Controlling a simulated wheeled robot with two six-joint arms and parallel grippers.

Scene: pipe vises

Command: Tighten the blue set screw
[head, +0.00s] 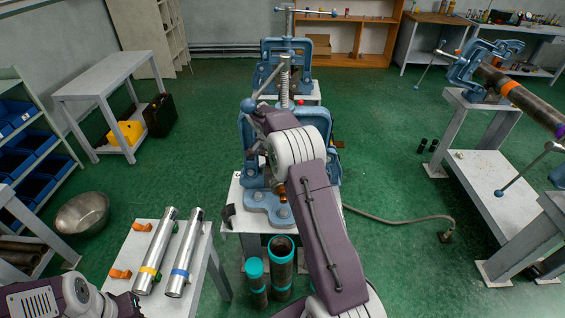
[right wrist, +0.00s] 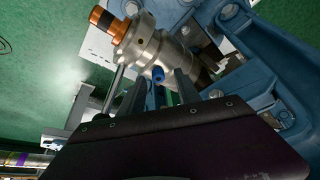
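The blue set screw (right wrist: 157,74) shows in the right wrist view, standing out from the side of a silver metal collar (right wrist: 148,47). The collar sits around a pipe with a copper-orange and black end (right wrist: 108,24); that end also shows in the head view (head: 281,189) at the vise. My right gripper (right wrist: 160,82) has its two dark fingers apart, one on each side of the screw. I cannot tell whether either finger touches it. In the head view my right arm hides this gripper and most of the collar. My left gripper is out of view.
A blue vise (head: 268,206) stands around the work on a white bench. Two silver pipes (head: 157,250) lie on a small table at the left. Teal-topped pipes (head: 281,262) stand on the floor in front. Another vise (head: 470,68) holds a long pipe at the right.

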